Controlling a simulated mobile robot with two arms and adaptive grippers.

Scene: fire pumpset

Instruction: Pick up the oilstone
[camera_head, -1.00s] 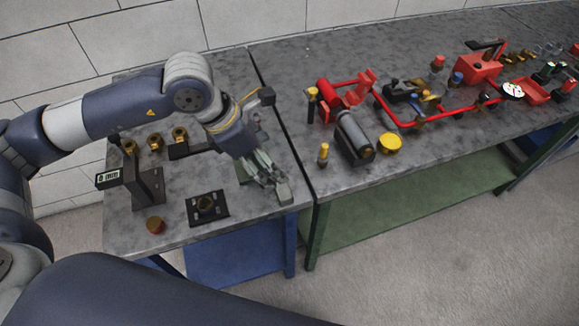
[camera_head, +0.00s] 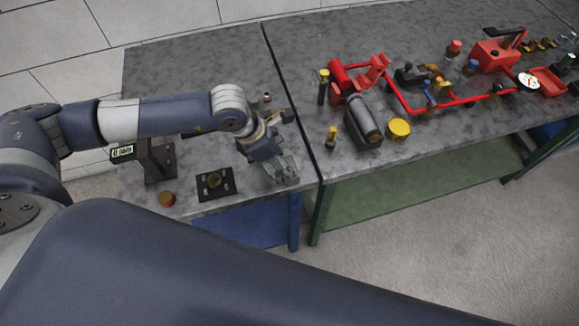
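My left gripper (camera_head: 283,171) is low over the front right corner of the left workbench (camera_head: 200,75), with its fingers pointing down and toward the front edge. Its fingers look close together, but the view is too small to tell whether they are open or hold anything. I cannot make out the oilstone for certain; the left hand and forearm cover part of the bench where it could lie. My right gripper is not in view.
A black square plate with a round fitting (camera_head: 216,182), a red-brown knob (camera_head: 167,199) and a dark stand with a label (camera_head: 155,158) are left of the gripper. The right bench holds a dark cylinder (camera_head: 364,125), a yellow cap (camera_head: 398,128) and red piping (camera_head: 440,107).

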